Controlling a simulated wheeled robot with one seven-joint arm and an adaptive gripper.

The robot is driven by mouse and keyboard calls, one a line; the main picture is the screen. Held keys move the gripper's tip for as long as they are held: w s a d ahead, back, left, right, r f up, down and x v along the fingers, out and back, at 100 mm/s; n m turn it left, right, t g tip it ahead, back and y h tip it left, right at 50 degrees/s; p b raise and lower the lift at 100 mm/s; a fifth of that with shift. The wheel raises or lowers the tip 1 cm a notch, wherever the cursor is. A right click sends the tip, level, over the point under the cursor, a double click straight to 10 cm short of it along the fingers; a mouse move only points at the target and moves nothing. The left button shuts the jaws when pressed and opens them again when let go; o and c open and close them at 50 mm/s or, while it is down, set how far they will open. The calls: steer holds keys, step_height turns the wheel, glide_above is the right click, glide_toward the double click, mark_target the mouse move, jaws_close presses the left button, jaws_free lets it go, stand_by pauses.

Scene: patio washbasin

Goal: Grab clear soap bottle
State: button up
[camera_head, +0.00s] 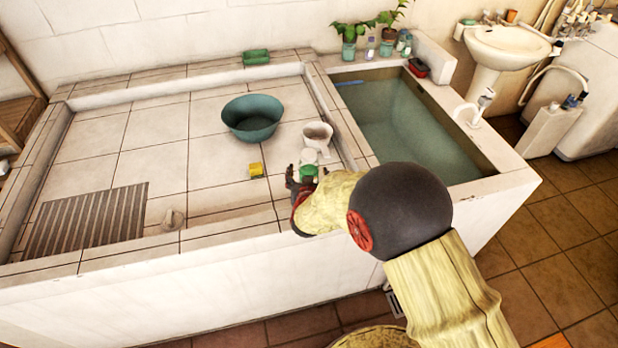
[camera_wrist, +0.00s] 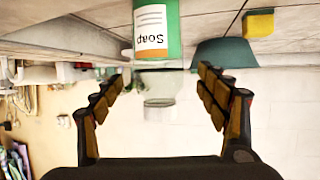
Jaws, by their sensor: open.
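The clear soap bottle (camera_head: 308,172) stands upright on the tiled counter, with a green lower part and a clear upper part. In the wrist view, which is upside down, its white-and-orange "Soap" label (camera_wrist: 152,32) faces me. My gripper (camera_head: 302,186) is open and empty, on the near side of the bottle. In the wrist view the two fingers (camera_wrist: 162,82) point at the bottle, which lies in line with the gap between them, slightly left of centre. I cannot tell whether the fingertips reach past its near side. The bottle's base is cut off in the wrist view.
A white mug (camera_head: 318,135) stands just behind the bottle. A yellow sponge (camera_head: 256,170) and a teal basin (camera_head: 252,118) are to the left. A water-filled sink (camera_head: 420,130) is to the right. The counter's left side is mostly free, with a drain grate (camera_head: 88,220).

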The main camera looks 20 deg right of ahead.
steer(key=x, duration=0.2)
steer(key=b+x, duration=0.1)
steer(key=shift+w+d+f, duration=0.2)
steer(key=shift+f, duration=0.15)
steer(key=shift+w, duration=0.25)
steer(key=shift+c, duration=0.8)
steer(key=c, duration=1.5)
steer(key=shift+r, duration=0.1)
